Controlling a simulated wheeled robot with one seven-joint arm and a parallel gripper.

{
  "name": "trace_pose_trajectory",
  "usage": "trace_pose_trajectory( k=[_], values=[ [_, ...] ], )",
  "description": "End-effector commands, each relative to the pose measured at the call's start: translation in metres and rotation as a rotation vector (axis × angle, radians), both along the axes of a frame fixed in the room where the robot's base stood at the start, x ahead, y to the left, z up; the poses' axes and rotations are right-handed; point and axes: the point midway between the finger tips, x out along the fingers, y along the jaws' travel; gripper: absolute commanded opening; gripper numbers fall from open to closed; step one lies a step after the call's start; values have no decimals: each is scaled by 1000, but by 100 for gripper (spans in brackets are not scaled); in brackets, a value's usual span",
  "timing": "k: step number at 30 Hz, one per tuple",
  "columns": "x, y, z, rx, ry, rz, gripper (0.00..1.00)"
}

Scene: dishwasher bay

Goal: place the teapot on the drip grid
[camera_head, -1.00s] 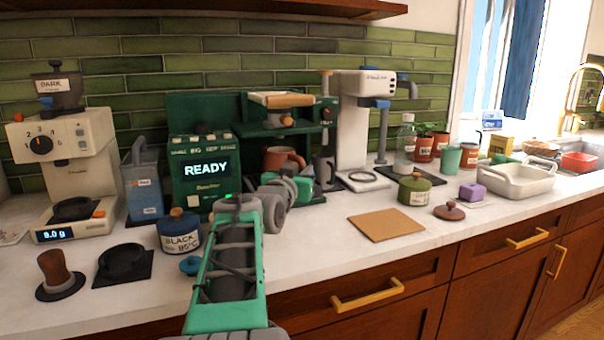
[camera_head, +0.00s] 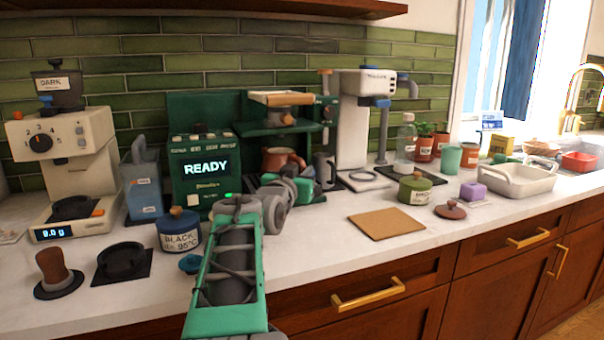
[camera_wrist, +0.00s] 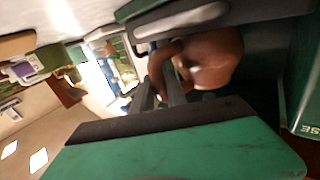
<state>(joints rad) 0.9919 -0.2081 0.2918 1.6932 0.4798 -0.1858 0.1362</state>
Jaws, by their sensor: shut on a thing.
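The teapot (camera_head: 276,160) is a reddish-brown round pot without a lid on it, inside the bay of the green machine under its brew head. Its body also shows in the wrist view (camera_wrist: 212,58), with its handle toward my fingers. My gripper (camera_wrist: 161,92) is shut on the handle; in the head view my wrist and gripper partly cover the bay from the front. The drip grid under the teapot is mostly hidden, so I cannot tell whether the pot touches it.
The green machine (camera_head: 205,145) surrounds the teapot, with a grey pitcher (camera_head: 323,170) close on the right. A blue canister (camera_head: 178,232) stands left of my forearm. A brown lid (camera_head: 450,211), green pot (camera_head: 414,190) and cork mat (camera_head: 386,223) lie right. The front counter is partly clear.

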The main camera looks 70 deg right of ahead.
Motion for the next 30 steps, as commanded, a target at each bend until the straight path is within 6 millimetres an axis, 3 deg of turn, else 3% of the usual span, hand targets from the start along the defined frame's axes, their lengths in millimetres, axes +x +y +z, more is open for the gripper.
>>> trace_pose_trajectory(
  k=[8,9,17,26,30],
  values=[
    [0,0,0,-2,-1,0,0],
    [0,0,0,-1,-1,0,21],
    [0,0,-1,1,0,0,42],
    [1,2,-4,7,4,1,43],
    [-1,23,-2,4,2,4,43]
  ],
)
